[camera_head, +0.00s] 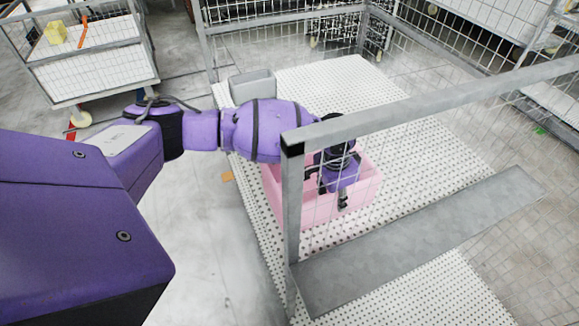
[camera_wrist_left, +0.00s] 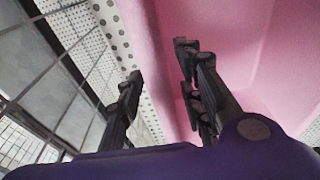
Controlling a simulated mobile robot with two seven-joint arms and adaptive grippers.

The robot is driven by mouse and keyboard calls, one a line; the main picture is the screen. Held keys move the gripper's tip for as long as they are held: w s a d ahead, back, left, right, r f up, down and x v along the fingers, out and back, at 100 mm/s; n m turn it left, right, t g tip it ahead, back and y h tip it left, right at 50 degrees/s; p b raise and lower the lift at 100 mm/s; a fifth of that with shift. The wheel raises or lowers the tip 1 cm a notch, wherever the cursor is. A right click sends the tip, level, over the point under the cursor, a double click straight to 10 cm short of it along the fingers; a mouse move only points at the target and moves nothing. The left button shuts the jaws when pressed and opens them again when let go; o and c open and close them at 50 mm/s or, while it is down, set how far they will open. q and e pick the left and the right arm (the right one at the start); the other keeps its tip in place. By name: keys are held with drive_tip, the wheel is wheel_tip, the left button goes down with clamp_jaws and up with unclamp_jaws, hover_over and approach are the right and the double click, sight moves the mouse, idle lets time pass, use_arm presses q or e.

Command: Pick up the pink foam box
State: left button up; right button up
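The pink foam box (camera_head: 288,200) is open-topped and sits on a white perforated platform, seen through a metal mesh fence in the head view. My left gripper (camera_head: 328,190) reaches down at the box, partly behind the fence rail and mesh. In the left wrist view, the gripper's two dark fingers (camera_wrist_left: 158,82) are spread apart. One finger shows against the pink box (camera_wrist_left: 235,60), the other against the platform and mesh beside it. The box's edge runs between them in the picture; I cannot tell whether either finger touches it. My right gripper is in neither view.
A grey bin (camera_head: 252,86) stands behind my left arm. A wheeled mesh cart (camera_head: 90,75) is at the far left.

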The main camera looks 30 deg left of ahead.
use_arm(q)
drive_tip(key=f, duration=0.3)
drive_tip(key=shift+w+d+f, duration=0.2)
drive_tip(key=shift+f, duration=0.1)
clamp_jaws()
